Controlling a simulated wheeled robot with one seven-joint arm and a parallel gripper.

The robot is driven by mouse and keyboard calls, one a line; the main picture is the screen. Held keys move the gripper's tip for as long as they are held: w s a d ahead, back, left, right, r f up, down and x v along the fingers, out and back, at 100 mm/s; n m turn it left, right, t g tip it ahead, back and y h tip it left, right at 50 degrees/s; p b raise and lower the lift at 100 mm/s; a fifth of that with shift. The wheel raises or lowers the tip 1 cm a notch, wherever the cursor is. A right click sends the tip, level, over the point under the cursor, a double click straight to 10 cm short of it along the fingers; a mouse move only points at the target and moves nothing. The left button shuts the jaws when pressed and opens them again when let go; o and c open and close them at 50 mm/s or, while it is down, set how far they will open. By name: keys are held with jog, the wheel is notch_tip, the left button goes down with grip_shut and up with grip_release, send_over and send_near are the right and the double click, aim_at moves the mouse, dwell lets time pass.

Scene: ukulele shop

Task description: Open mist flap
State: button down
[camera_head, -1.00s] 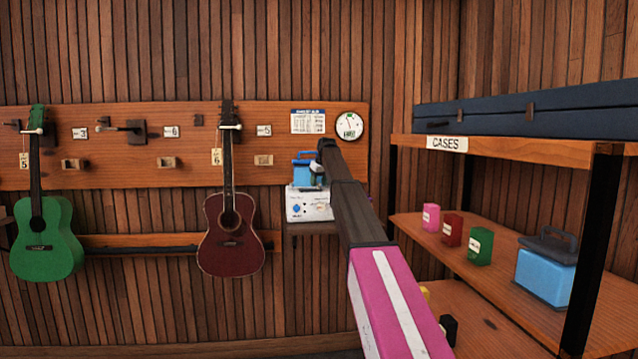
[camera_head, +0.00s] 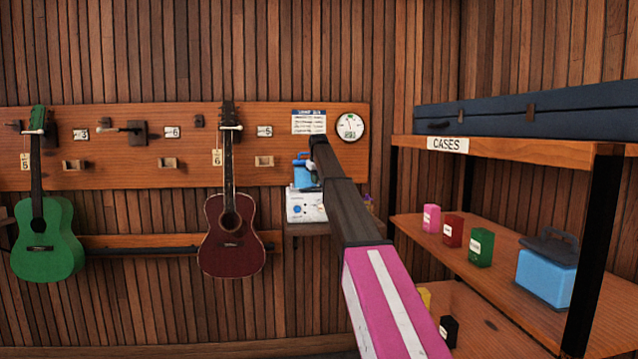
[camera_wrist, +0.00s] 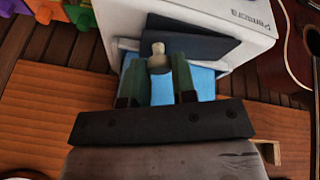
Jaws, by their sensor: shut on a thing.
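The mist unit is a white box (camera_head: 300,207) with a blue top part (camera_head: 302,181), on a small ledge by the back wall. In the wrist view its white body (camera_wrist: 185,18) fills the top, with blue (camera_wrist: 203,82) behind my fingers. A dark flat panel (camera_wrist: 205,47), apparently the flap, stands tilted against the white body. A pale rounded knob (camera_wrist: 158,50) sits between the green fingers of my gripper (camera_wrist: 160,70), which is shut on it. Whether the knob joins the panel is hard to tell. My arm hides the unit's right side in the head view.
A red guitar (camera_head: 231,235) hangs just left of the unit. A shelf rack (camera_head: 500,147) marked CASES, with a dark case (camera_head: 530,110) on top, stands at right. Small coloured boxes and a blue box (camera_head: 546,275) sit on its lower shelf.

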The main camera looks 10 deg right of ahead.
aim_at(306, 189)
jog(key=a+r+h, duration=0.1)
jog(key=h, duration=0.1)
jog(key=a+r+n+h, duration=0.1)
jog(key=a+h, duration=0.1)
jog(key=shift+r+h, duration=0.3)
jog(key=shift+r, duration=0.1)
jog(key=shift+a+r+h, duration=0.25)
jog(key=shift+a+h, duration=0.35)
jog(key=shift+a+r+h, duration=0.25)
jog(key=shift+a+h, duration=0.3)
jog(key=shift+h, duration=0.05)
jog(key=shift+a+r+n+h, duration=0.15)
jog(key=shift+a+n+h, duration=0.25)
jog(key=shift+a+h, duration=0.45)
jog(key=a+f+n+t+h, duration=0.1)
jog(key=a+n+t+h, duration=0.1)
jog(key=a+h, duration=0.5)
jog(key=shift+f+h, duration=0.3)
jog(key=shift+h, duration=0.25)
jog(key=c, duration=0.9)
grip_release()
jog(key=shift+a, duration=0.1)
